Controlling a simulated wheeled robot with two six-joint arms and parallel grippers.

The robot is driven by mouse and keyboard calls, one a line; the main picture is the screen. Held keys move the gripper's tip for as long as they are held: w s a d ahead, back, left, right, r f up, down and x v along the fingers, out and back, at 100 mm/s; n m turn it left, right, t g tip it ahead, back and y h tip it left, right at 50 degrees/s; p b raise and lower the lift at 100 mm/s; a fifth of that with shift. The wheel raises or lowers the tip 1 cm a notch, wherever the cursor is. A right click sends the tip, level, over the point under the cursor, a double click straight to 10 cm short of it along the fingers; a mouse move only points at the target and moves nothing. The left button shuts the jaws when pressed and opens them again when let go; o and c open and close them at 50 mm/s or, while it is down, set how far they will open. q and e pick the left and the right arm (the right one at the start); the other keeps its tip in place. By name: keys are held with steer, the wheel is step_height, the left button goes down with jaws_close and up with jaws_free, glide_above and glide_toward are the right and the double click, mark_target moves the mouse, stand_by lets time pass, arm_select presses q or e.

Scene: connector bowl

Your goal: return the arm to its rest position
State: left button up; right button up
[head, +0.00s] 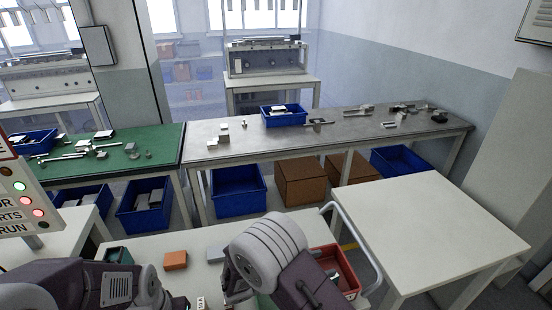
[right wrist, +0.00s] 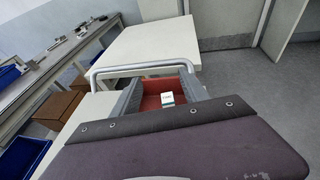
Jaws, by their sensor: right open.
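My right arm reaches over the front white table in the head view, with its pale ribbed wrist beside the red bin (head: 345,272). My right gripper (right wrist: 160,80) shows in the right wrist view with its two grey fingers apart and nothing held between them. Beyond the fingers, the red bin (right wrist: 165,82) holds a small white and green item (right wrist: 168,98). In the head view the arm hides part of the bin. My left arm lies across the lower left of the head view; its gripper does not show.
An orange block (head: 176,260) and a dark green container (head: 118,254) are on the front table. A metal rail (head: 352,235) curves beside the red bin. A bare white table (head: 430,220) stands at right. A grey bench (head: 350,136) with a blue bin (head: 284,120) stands behind.

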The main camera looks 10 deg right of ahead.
steer(key=d+r+m+g, duration=0.3)
steer(key=d+r+m, duration=0.1)
steer(key=d+r, duration=0.15)
steer(key=s+d+f+m+g+y, duration=0.1)
steer(key=s+d+m+g+y, duration=0.15)
steer(key=s, duration=0.25)
steer(key=s+d+f+m+g+y, duration=0.1)
steer(key=s+d+m+g+y, duration=0.1)
steer(key=s+m+y, duration=0.3)
steer(key=a+f+m+t+y, duration=0.4)
steer(key=a+m+y, duration=0.2)
steer(key=a+m, duration=0.4)
steer(key=shift+s+a+f+t+y, duration=0.35)
steer(key=shift+s+a, duration=0.1)
steer(key=shift+a, duration=0.45)
steer(key=shift+s, duration=0.1)
